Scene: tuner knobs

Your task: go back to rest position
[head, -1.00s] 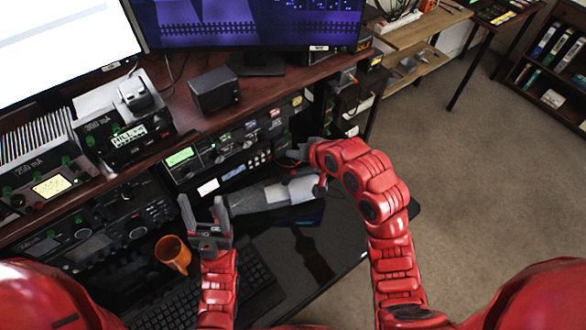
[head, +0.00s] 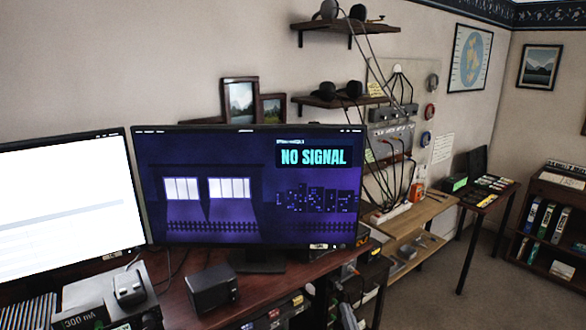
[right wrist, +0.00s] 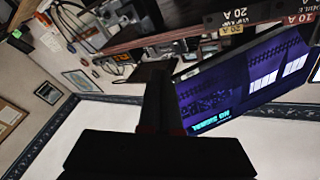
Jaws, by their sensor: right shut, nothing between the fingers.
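My right gripper (right wrist: 160,78) shows only in the right wrist view, as dark fingers pointing up the picture from a black body. The fingers are together and hold nothing. No surface or object touches them that I can see. Neither gripper nor arm shows in the head view now. My left gripper is in neither current view. The tuner panels low on the desk are below the head view's edge.
The purple "NO SIGNAL" monitor (head: 250,190) and a white-screened monitor (head: 70,200) stand on the desk. A black speaker box (head: 212,288) sits in front. A wooden bench (head: 425,215) is to the right. The carpet (head: 430,290) at lower right looks clear.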

